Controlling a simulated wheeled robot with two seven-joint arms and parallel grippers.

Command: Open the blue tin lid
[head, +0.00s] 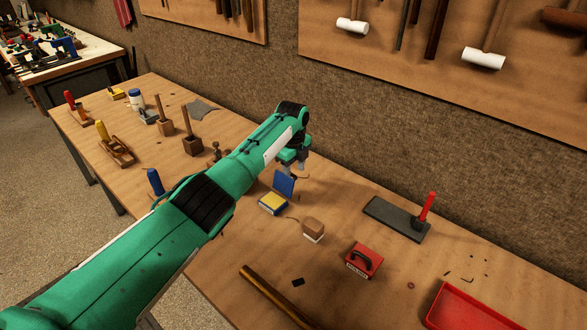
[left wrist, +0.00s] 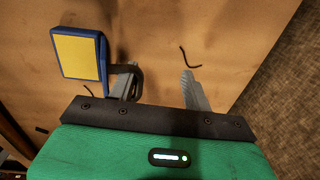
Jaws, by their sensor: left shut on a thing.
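The blue tin (head: 272,204) stands on the bench with its yellow inside showing. Its blue lid (head: 284,183) stands up steeply at the tin's far edge, raised open. In the left wrist view the yellow inside of the tin (left wrist: 77,57) shows, with the lid (left wrist: 104,60) nearly edge-on at its right side. A dark curved handle (left wrist: 139,76) sticks out from the lid toward my fingers. My left gripper (head: 295,169) is just behind the lid and shut on its handle; it also shows in the left wrist view (left wrist: 158,78). The exact finger contact is partly hidden. My right gripper is out of view.
A small brown block (head: 313,228) and a red block with a black handle (head: 362,260) sit right of the tin. A dark plate (head: 393,218) with a red-handled tool lies farther right. A red tray (head: 468,308) is at the lower right. Wooden tools stand at the left.

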